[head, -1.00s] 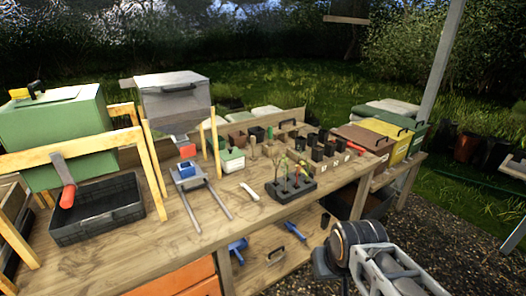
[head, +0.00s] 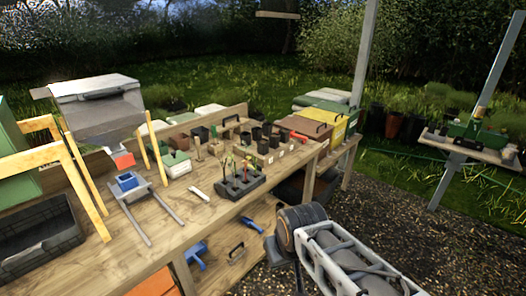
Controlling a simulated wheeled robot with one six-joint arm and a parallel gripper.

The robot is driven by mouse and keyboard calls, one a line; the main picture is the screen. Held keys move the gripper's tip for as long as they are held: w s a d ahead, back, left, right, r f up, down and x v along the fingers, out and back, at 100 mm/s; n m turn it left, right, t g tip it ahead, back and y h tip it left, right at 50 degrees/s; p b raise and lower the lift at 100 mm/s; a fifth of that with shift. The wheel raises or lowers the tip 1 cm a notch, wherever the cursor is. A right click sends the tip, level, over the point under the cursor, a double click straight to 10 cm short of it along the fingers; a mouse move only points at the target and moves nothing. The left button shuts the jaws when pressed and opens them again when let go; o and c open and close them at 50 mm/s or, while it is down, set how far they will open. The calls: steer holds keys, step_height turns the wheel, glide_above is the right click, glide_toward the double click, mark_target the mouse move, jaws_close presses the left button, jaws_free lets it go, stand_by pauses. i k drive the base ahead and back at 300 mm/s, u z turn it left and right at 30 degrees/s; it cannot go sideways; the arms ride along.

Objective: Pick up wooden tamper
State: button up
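A small upright wooden piece (head: 197,148) stands among the pots on the potting bench (head: 150,235). It may be the wooden tamper, but it is too small to tell for sure. A black tray of seedlings (head: 240,184) sits in front of it to the right. My arm shows at the lower right, in front of the bench and over the gravel. My gripper is out of the picture.
A white-handled tool (head: 198,194) and a blue piece on rails (head: 128,182) lie on the bench. A grey hopper (head: 98,105) and wooden frames stand at left. Coloured lidded boxes (head: 340,122) stand behind. A small side table (head: 470,146) is at far right; gravel between is open.

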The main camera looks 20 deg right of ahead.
mark_target(199, 159)
steer(key=z, duration=0.35)
steer(key=k, duration=0.45)
steer(key=z, duration=0.6)
steer(key=i, duration=1.65)
steer(key=u, duration=1.5)
steer(key=i, duration=0.8)
steer(key=u, duration=0.85)
